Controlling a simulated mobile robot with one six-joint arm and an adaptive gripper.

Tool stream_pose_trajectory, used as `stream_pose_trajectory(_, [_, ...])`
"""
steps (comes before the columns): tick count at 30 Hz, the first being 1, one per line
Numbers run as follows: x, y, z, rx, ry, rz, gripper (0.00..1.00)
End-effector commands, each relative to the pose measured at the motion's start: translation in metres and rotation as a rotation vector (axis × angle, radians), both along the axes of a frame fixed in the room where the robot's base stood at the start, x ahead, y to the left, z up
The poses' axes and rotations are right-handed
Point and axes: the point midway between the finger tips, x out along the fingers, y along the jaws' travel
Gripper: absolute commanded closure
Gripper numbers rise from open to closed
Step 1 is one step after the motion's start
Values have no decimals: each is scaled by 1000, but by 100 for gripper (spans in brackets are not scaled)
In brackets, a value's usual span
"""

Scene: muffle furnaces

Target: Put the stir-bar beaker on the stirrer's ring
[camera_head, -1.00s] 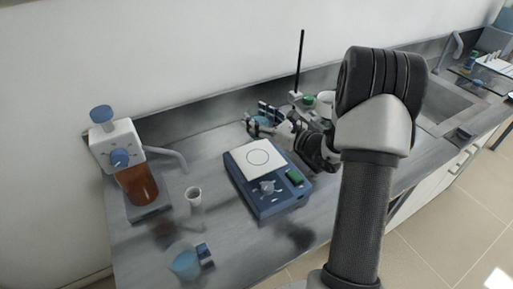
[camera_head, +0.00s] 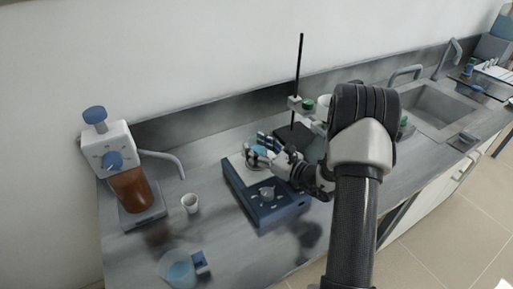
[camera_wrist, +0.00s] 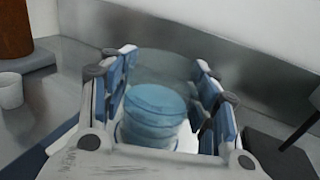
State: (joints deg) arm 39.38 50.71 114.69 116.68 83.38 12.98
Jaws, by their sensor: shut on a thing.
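My gripper (camera_head: 260,148) is shut on a clear beaker (camera_wrist: 150,118) holding blue liquid. In the wrist view the beaker sits upright between the two blue-padded fingers (camera_wrist: 163,85). No stir bar can be made out in it. The blue stirrer (camera_head: 262,206) with a white top plate (camera_head: 237,164) stands on the bench. In the head view the beaker and gripper overlap the back right part of the plate. They cover the ring that marks it. I cannot tell whether the beaker touches the plate.
A stand with a black rod (camera_head: 298,80) is behind the gripper. A sink (camera_head: 436,107) lies to the right.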

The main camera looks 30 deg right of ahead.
Motion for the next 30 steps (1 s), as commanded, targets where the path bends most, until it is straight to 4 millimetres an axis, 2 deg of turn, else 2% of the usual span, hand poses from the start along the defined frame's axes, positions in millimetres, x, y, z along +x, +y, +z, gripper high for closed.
stream_pose_trajectory(3, [0,0,-4,0,-1,0,76])
stream_pose_trajectory(4, [0,0,-4,0,1,0,44])
stream_pose_trajectory(12, [0,0,-3,0,1,0,26])
stream_pose_trajectory(25, [0,0,2,0,1,0,24])
stream_pose_trajectory(30, [-25,-13,1,2,4,-6,24])
